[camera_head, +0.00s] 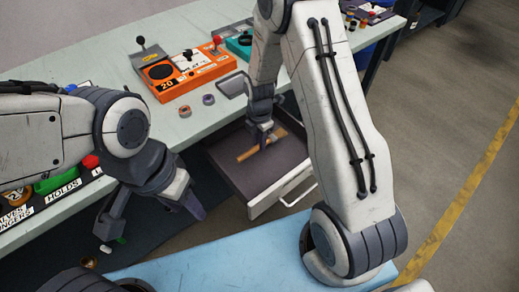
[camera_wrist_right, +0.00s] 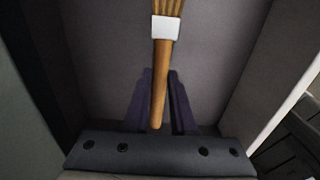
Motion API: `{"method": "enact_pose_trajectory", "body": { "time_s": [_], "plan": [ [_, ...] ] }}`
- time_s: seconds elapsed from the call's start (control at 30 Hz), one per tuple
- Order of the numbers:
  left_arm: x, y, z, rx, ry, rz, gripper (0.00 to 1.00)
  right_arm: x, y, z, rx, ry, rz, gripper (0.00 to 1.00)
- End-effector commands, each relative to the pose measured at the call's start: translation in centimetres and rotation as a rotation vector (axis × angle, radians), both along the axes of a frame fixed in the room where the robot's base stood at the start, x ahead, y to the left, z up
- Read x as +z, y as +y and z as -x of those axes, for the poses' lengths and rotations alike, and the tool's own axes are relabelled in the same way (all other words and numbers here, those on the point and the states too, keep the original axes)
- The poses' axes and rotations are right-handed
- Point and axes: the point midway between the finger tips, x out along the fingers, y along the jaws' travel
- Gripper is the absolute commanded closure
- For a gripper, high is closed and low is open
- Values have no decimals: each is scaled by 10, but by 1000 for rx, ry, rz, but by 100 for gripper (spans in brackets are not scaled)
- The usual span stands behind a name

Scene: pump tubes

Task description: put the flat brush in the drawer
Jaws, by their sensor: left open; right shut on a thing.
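The flat brush (camera_head: 250,152) has a wooden handle and lies inside or just above the floor of the open drawer (camera_head: 236,182). My right gripper (camera_head: 264,143) reaches down into the drawer and is shut on the handle. In the right wrist view the brush (camera_wrist_right: 161,75) shows a white ferrule and tan bristles, with its handle between the fingers of the right gripper (camera_wrist_right: 160,105). The drawer walls (camera_wrist_right: 245,75) stand on both sides. My left gripper (camera_head: 150,222) is open and empty, left of the drawer in front of the table.
An orange control box (camera_head: 182,76) stands on the pale worktop (camera_head: 105,65) behind the drawer, with two small rings (camera_head: 185,111) nearby. A green box (camera_head: 240,45) is further back. Labelled bins (camera_head: 60,192) sit at the left. The drawer front (camera_head: 290,190) is pulled out.

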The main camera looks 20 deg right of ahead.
Motion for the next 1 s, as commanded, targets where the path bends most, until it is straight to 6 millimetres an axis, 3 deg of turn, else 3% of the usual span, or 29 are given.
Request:
{"method": "enact_pose_trajectory", "body": {
  "time_s": [0.3,0.67,0.7,0.77,1.0],
  "plan": [
    [-7,0,0,0,0,0,50,-39,0,1,0,2,0,100],
    [-9,0,0,0,0,0,50,-43,0,0,0,0,0,100],
    [-8,0,0,0,0,0,50,-42,0,0,0,0,0,65],
    [-8,0,0,0,0,0,50,-42,0,0,0,0,0,46],
    [-8,0,0,0,0,0,50,-42,0,0,0,0,0,46]
  ]
}}
